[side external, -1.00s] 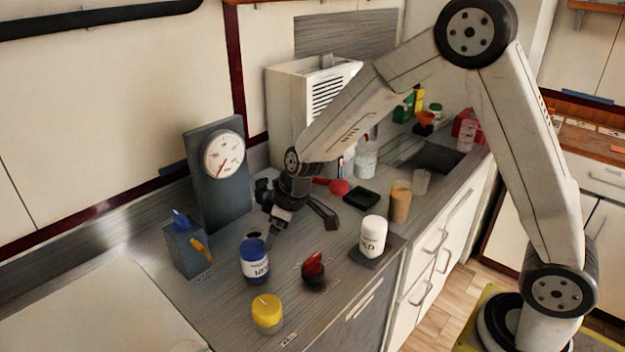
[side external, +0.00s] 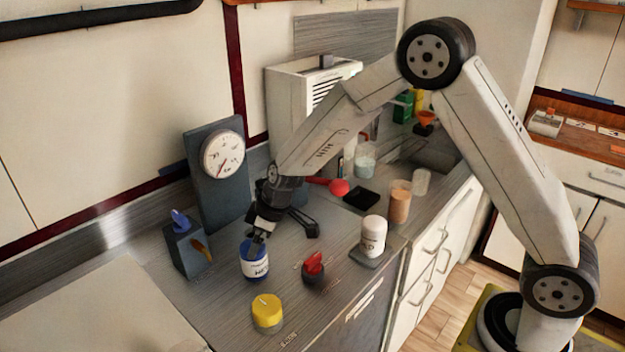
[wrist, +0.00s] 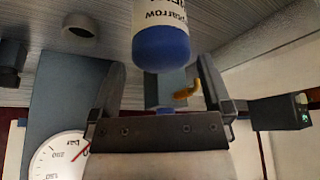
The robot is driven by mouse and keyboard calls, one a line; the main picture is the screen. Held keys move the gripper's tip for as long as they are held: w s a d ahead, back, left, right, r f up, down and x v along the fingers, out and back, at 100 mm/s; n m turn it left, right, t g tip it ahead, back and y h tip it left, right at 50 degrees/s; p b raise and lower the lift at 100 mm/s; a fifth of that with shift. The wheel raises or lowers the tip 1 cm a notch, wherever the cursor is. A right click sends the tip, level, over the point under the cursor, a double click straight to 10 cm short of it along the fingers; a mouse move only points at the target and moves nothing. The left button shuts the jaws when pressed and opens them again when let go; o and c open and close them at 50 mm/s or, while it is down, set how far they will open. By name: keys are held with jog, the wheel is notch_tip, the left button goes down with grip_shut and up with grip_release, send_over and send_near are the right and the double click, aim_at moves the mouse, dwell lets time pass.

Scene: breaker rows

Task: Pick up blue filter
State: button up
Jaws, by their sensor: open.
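A blue canister with a white label, which looks like the blue filter (side external: 255,262), stands upright on the grey counter. In the wrist view its rounded blue end and white printed label (wrist: 160,46) are at the top middle. My gripper (side external: 260,236) is over the canister's top, pointing down, and hides part of it. In the wrist view my gripper (wrist: 158,66) is open, with one finger on each side of the canister's line. The canister is not clasped. I cannot tell whether a finger touches it.
A yellow-topped jar (side external: 267,311) and a red knob (side external: 314,265) are close in front and to the right. A grey box (side external: 185,249) with an orange lever and a dial gauge (side external: 222,154) stand to the left. A white jar (side external: 373,235) is farther right.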

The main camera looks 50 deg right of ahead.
aim_at(255, 271)
jog(key=shift+f, duration=0.1)
jog(key=shift+x, duration=2.45)
jog(key=shift+a, duration=0.1)
jog(key=shift+c, duration=0.2)
jog(key=c, duration=1.3)
